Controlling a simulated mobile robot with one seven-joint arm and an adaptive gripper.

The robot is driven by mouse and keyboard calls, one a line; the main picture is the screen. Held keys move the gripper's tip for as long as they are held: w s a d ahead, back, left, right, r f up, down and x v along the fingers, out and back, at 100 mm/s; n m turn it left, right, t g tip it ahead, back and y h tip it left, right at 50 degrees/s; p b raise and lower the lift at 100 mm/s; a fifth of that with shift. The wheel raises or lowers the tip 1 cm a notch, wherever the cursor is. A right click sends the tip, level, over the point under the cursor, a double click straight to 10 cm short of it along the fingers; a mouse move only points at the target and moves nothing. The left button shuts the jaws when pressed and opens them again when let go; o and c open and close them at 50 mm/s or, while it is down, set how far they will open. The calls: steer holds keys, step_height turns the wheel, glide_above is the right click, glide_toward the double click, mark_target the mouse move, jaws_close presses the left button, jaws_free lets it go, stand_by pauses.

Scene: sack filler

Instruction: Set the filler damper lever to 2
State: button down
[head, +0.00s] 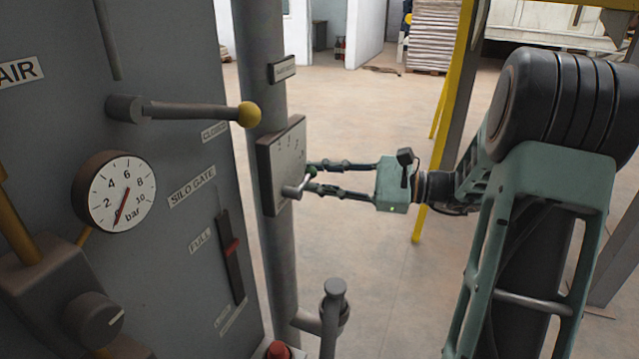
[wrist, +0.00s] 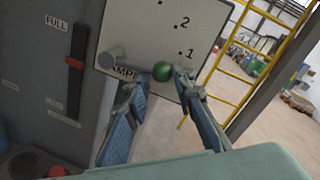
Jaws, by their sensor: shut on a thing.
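The damper plate (head: 275,180) is a grey panel on the upright pipe. In the wrist view the plate (wrist: 135,30) shows dots marked 2 and 1, with 2 above 1, and a partly hidden label. The damper lever (wrist: 128,64) is a short grey bar with a green knob (wrist: 162,71). It points right and slightly down in the wrist view, a little below the 1 dot. My gripper (head: 310,179) is shut on the lever at its knob end, with a finger on each side in the wrist view (wrist: 160,84). Any mark behind the finger is hidden.
A yellow-knobbed handle (head: 190,110) sticks out from the cabinet above left of the plate. A pressure gauge (head: 122,192) and a red-marked slide (head: 230,245) are on the cabinet. A capped pipe stub (head: 334,300) stands below. Yellow posts (head: 440,120) rise behind my arm.

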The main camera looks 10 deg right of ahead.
steer(key=n, duration=0.1)
steer(key=r+n+b, duration=0.2)
steer(key=shift+s+a, duration=0.3)
steer(key=shift+s+a+r+n+h+b, duration=0.15)
steer(key=shift+s+r+n+h+b, duration=0.2)
steer(key=shift+n+b, duration=0.45)
steer(key=shift+s+a+r+n+h+b, duration=0.15)
steer(key=shift+r+n+b, duration=0.4)
steer(key=shift+n, duration=0.35)
steer(key=shift+f, duration=0.1)
steer(key=c, duration=1.6)
jaws_free()
steer(key=shift+s+a, duration=0.1)
steer(key=shift+d, duration=0.4)
steer(key=v, duration=1.1)
steer(key=shift+s+d, duration=0.1)
steer(key=shift+s, duration=0.2)
